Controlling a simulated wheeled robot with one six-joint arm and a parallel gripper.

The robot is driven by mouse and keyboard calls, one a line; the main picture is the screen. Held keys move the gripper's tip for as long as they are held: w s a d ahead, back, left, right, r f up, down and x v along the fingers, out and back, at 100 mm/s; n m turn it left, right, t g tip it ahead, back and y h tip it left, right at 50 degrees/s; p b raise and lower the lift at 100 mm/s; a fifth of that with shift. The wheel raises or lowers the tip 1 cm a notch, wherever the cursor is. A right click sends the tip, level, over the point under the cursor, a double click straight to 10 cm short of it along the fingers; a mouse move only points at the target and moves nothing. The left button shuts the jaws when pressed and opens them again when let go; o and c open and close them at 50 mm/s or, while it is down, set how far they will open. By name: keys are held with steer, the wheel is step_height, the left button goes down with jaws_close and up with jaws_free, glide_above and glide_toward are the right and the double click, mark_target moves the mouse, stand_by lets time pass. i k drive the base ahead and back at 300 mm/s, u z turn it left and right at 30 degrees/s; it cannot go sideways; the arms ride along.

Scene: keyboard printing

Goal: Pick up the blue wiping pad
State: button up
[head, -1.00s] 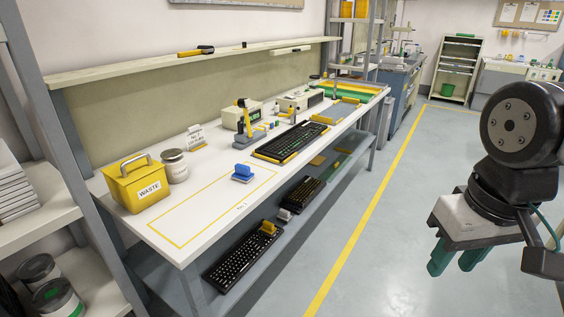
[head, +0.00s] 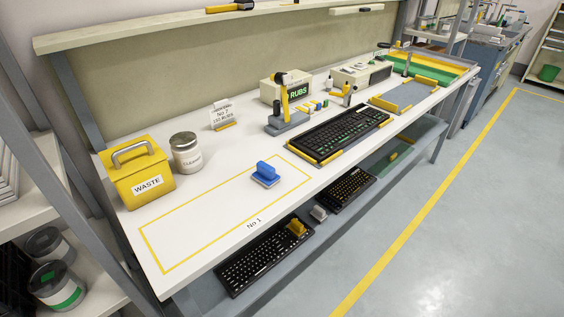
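The blue wiping pad (head: 266,174) sits on the white bench top (head: 215,240), at the right part of the yellow-outlined rectangle marked No 1. It has a raised blue grip on top and a paler base. It stands upright and nothing touches it. My gripper is not in the head view now, so its state is hidden.
Keyboards (head: 264,258) lie on the lower shelf. Floor in front (head: 440,250) is clear.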

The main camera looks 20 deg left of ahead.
mark_target(266, 174)
steer(key=u, duration=0.45)
steer(key=i, duration=0.95)
steer(key=u, duration=0.65)
